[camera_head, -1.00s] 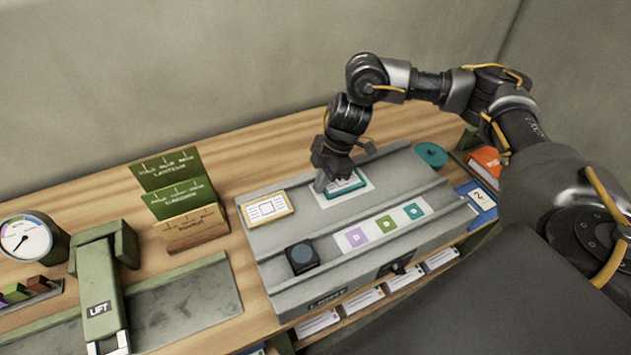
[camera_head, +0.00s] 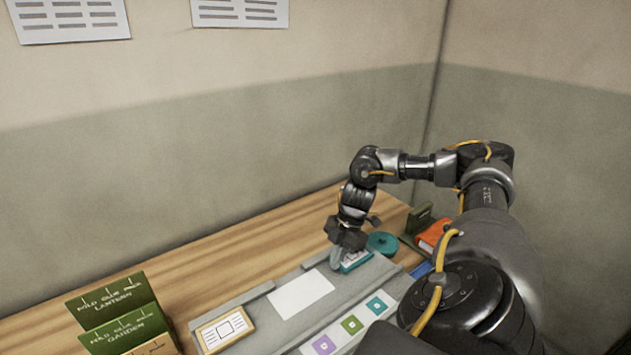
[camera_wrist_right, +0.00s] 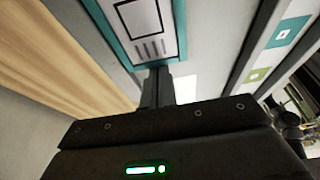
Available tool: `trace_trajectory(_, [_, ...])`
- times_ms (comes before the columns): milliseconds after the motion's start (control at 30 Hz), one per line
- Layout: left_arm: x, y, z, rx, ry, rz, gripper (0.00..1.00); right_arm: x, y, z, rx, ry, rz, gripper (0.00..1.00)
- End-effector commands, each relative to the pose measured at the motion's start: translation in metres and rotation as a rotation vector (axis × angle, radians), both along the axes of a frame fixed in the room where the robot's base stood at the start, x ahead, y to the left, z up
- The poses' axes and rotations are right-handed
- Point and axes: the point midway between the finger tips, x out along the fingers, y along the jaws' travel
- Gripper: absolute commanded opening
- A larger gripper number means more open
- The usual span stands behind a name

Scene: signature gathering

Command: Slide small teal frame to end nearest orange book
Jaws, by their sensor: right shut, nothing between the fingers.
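The small teal frame (camera_head: 355,261) lies on the grey tray near its right end in the head view. Its teal border and white printed card also show in the right wrist view (camera_wrist_right: 181,35). My right gripper (camera_head: 338,264) is shut and empty, with its fingertips at the left edge of the frame, seemingly touching it. The orange book (camera_head: 430,237) stands just beyond the tray's right end, partly hidden by my right arm. My left gripper is out of view.
A bare white rectangle (camera_head: 301,289) lies on the tray, left of the teal frame. A yellow-edged card (camera_head: 224,328) is at the tray's left end. A teal disc (camera_head: 382,243) sits close behind the frame. Purple, green and teal squares (camera_head: 352,324) lie in front.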

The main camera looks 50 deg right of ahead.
Motion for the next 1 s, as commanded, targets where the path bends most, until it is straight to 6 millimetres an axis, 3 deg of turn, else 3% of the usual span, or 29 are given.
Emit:
trace_trajectory(467, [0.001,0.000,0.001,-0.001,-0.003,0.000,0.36,0.000,-0.002,0.000,0.001,-0.001,0.005,0.00])
trace_trajectory(767, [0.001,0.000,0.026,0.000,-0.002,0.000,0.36,0.010,0.037,0.007,0.002,-0.002,0.009,0.00])
trace_trajectory(1000, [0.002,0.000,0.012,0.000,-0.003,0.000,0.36,0.006,0.017,0.056,-0.001,-0.006,0.008,0.00])
